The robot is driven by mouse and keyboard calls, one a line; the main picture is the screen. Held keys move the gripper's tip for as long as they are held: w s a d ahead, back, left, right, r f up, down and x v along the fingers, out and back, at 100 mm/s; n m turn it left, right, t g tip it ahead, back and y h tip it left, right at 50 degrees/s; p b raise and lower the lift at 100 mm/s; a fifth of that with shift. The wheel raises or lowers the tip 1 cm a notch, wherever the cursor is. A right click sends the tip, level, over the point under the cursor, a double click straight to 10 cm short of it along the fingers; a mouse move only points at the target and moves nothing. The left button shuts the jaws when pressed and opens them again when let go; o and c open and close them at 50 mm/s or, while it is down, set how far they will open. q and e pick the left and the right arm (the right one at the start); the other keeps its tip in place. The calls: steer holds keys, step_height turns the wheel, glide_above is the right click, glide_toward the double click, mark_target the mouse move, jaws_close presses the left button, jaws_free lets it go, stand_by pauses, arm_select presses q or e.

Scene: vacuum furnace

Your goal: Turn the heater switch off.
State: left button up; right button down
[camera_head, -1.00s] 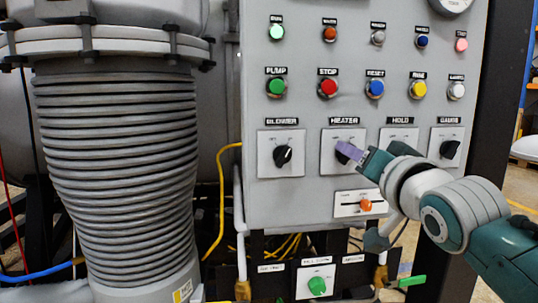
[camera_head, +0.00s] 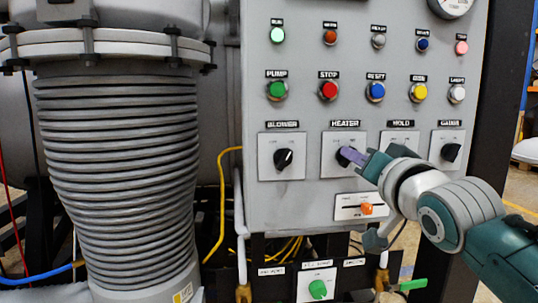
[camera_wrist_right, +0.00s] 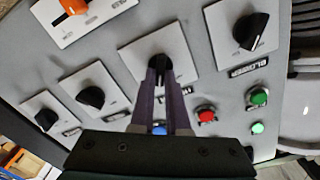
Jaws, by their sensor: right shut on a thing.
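The heater switch is a black rotary knob (camera_wrist_right: 159,66) on a white square plate (camera_head: 327,168) under the HEATER label, in the middle row of the grey control panel. My right gripper (camera_head: 348,155) reaches in from the right, its purple fingers shut on the heater knob. In the right wrist view the two fingers lie on either side of the knob and touch it. In the head view the fingers partly cover the knob, so its pointer direction is hard to read. My left gripper is not in view.
The blower knob (camera_head: 283,159) is left of the heater; the hold plate (camera_head: 399,138) and gauge knob (camera_head: 451,152) are right. An orange slider (camera_head: 366,208) sits close below my gripper. Coloured buttons, including the red stop button (camera_head: 327,90), are above. A ribbed grey bellows (camera_head: 115,170) stands left.

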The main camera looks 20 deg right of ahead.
stand_by(0.4)
steer(key=shift+a+n+p, duration=0.15)
steer(key=shift+n+p, duration=0.75)
steer(key=shift+n, duration=2.1)
steer(key=shift+a+n+p, duration=0.15)
steer(key=shift+n+p, duration=0.75)
steer(key=shift+n, duration=2.1)
steer(key=c, duration=0.9)
jaws_free()
